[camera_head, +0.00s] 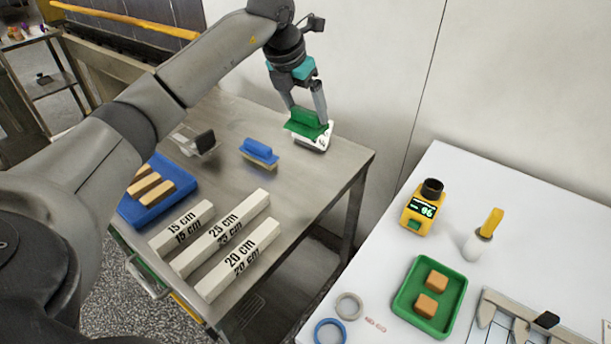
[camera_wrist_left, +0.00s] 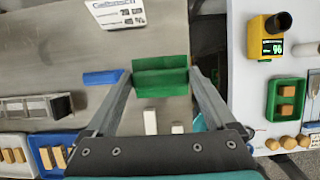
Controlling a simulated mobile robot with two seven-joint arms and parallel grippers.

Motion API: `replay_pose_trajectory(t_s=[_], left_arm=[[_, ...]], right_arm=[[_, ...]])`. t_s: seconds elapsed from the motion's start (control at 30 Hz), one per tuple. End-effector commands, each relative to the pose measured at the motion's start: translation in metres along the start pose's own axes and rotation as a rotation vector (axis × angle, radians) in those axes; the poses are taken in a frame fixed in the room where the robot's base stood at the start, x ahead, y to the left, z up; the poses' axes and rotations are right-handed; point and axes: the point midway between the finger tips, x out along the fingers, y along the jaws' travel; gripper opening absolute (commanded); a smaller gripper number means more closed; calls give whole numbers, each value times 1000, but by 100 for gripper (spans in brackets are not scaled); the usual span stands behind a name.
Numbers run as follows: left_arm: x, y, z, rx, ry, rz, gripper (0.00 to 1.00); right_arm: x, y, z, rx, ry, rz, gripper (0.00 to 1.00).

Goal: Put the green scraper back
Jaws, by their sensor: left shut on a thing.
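The green scraper (camera_head: 306,123) is between the fingers of my left gripper (camera_head: 307,108), which is shut on it at the far right corner of the steel table (camera_head: 330,165). In the left wrist view the green scraper (camera_wrist_left: 160,76) lies across between the two fingertips (camera_wrist_left: 160,82). A white card or box with dark print (camera_head: 313,140) is just below and beside the scraper in the head view, and its printed face (camera_wrist_left: 116,12) shows beyond it in the wrist view. I cannot tell whether the scraper touches the table. My right gripper is not in view.
A blue brush (camera_head: 260,153) lies left of the scraper. White length blocks (camera_head: 225,235), a blue tray (camera_head: 150,213) and a metal tool with a black part (camera_head: 196,143) share the table. A white table (camera_head: 450,170) stands right, with a yellow device (camera_head: 418,212) and green tray (camera_head: 455,300).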

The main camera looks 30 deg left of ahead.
Motion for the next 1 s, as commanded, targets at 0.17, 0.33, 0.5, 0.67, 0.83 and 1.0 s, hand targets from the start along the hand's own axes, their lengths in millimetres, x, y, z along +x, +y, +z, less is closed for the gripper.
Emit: replay_pose_trajectory(t_s=[0.17, 0.33, 0.5, 0.67, 0.83, 1.0], left_arm=[[49, 0, -22, 1, 6, -1, 37], [88, 0, -37, 1, 3, -2, 37], [109, 0, -45, 2, 0, -1, 37], [118, 0, -49, 2, 0, -1, 37], [141, -1, -59, 2, 2, -3, 37], [153, 0, -63, 3, -2, -1, 37]], right_arm=[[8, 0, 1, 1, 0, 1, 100], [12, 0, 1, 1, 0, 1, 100], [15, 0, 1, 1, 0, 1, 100], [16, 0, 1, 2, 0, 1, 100], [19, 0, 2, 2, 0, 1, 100], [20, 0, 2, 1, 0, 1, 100]])
